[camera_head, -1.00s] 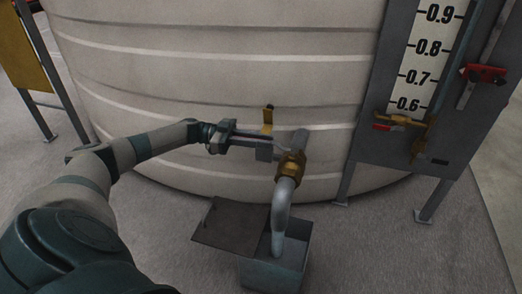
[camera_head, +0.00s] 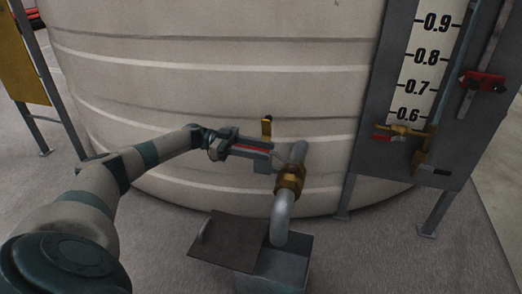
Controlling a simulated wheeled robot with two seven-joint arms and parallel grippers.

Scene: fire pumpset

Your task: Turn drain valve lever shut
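The drain valve has a brass body (camera_head: 290,180) on a grey pipe (camera_head: 281,218) low on the tank. A yellow lever with a dark tip (camera_head: 266,127) stands upright just left of the pipe's upper bend. My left gripper (camera_head: 268,152) reaches in from the left, just below the visible part of the lever and left of the brass body. Its two fingers look apart, with a red strip showing between them. The lever's lower part is hidden behind the gripper, so I cannot tell whether they touch. My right gripper is not in view.
The large pale tank (camera_head: 210,60) fills the back. A grey open drain box (camera_head: 275,268) with a dark lid (camera_head: 228,240) stands under the pipe. At right is a gauge panel (camera_head: 372,100) with a red-handled valve (camera_head: 381,138). The floor at lower right is clear.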

